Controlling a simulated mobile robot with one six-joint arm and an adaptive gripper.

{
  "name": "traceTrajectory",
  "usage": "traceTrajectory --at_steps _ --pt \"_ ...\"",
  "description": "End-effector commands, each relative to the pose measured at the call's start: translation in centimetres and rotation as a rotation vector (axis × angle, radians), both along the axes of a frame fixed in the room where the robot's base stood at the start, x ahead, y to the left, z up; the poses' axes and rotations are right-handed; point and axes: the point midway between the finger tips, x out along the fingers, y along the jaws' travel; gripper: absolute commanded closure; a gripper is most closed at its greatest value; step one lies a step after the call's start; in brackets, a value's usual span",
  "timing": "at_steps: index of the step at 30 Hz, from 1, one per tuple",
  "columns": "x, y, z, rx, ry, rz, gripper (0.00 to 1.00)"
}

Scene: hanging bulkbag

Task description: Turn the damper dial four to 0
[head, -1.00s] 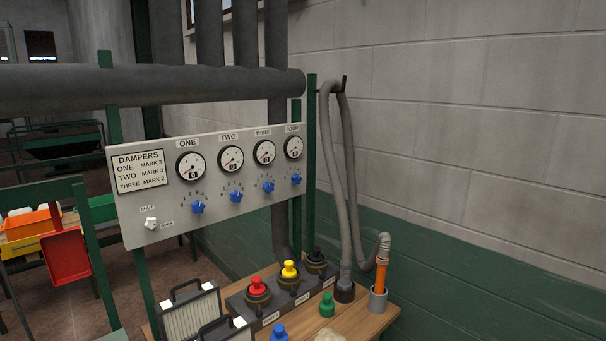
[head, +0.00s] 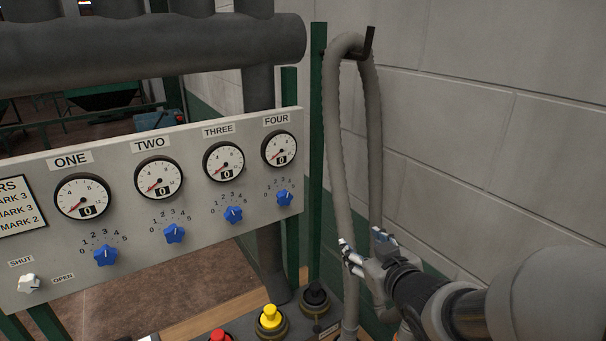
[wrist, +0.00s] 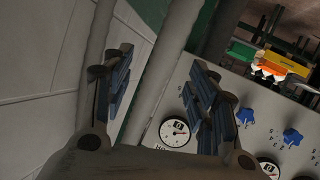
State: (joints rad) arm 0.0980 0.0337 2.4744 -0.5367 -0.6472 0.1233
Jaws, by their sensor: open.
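The blue damper dial four (head: 285,197) is a star-shaped knob at the right end of the grey panel (head: 215,262). It sits below the gauge labelled FOUR (head: 279,150), which shows 0 in its window. A number scale curves over the dial; which mark it points at is too small to tell. My gripper (head: 363,243) is open and empty, to the right of and lower than the dial, apart from it. In the wrist view, my gripper's fingers (wrist: 161,88) are spread; the panel appears tilted behind the right finger, with blue knobs (wrist: 243,116) whose labels I cannot read.
Dials three (head: 233,214), two (head: 174,233) and one (head: 105,255) run leftward, with a white shut/open knob (head: 28,284). A grey hose (head: 340,140) hangs beside the gripper, near the block wall (head: 490,130). Yellow (head: 270,317) and black (head: 315,295) plungers stand below.

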Motion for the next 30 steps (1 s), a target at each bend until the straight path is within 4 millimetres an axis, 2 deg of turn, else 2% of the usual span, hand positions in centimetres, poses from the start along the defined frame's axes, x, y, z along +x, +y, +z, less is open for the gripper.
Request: traceTrajectory --at_steps 3,6,12,17,20,30 --pt "1.3 3.1 0.1 0.09 -0.1 0.138 0.47" --pt "1.4 5.0 0.5 0.169 -0.17 0.228 0.47" --pt "0.9 6.8 1.2 0.266 -0.244 0.319 0.47" --pt "1.8 7.8 1.3 0.279 -0.255 0.333 0.47" --pt "3.1 8.8 1.3 0.279 -0.256 0.334 0.47" --pt "9.4 12.9 1.3 0.278 -0.256 0.331 0.47"
